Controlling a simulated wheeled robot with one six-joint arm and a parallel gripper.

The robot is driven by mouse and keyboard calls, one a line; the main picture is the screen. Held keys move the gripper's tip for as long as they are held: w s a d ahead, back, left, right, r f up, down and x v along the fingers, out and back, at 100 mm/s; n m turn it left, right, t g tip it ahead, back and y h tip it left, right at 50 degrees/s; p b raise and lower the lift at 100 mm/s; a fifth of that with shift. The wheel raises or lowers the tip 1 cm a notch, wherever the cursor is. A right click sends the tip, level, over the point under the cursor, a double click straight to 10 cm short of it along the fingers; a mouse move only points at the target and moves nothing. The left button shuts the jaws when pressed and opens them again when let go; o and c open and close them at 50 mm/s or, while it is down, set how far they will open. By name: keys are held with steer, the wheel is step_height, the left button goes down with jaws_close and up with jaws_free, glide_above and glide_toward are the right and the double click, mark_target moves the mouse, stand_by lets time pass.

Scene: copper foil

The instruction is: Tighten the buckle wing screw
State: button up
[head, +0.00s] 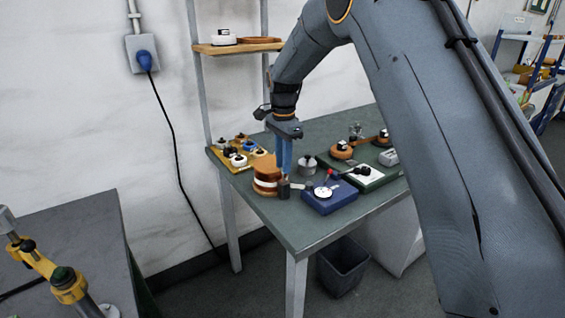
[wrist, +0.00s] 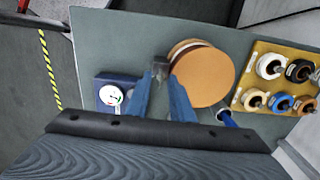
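A round spool (head: 266,172) with brown flanges and a white band around its middle stands near the table's left front edge. Its flat orange-brown top (wrist: 205,78) shows in the wrist view. A small dark buckle block (head: 284,188) sits at the spool's right side; it also shows in the wrist view (wrist: 160,67). The wing screw cannot be made out apart from it. My gripper (head: 285,173) points down with blue fingers just above the buckle. In the wrist view the fingertips (wrist: 160,80) are apart, with the block between or just beyond them; contact cannot be told.
A blue box with a white dial (head: 324,192) stands close right of the buckle. A grey cylinder (head: 307,165) is behind it. A yellow tray (head: 222,162) of several small rolls lies left. A green-based device (head: 376,180) stands further right. Bare tabletop (head: 290,225) lies in front.

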step_height(320, 180, up, 8)
steer(key=b, duration=0.2)
steer(key=shift+f, duration=0.15)
steer(key=s+d+f+n, duration=0.3)
steer(key=s+d, duration=0.3)
steer(key=s, duration=0.5)
steer(key=s+d+f+n, duration=0.4)
steer(key=s+d, duration=0.3)
steer(key=s, duration=0.4)
steer(key=s+d+f+n+t, duration=0.1)
steer(key=s+d+f+n, duration=0.3)
steer(key=s, duration=0.7)
steer(key=d, duration=0.2)
steer(key=shift+d+f, duration=0.3)
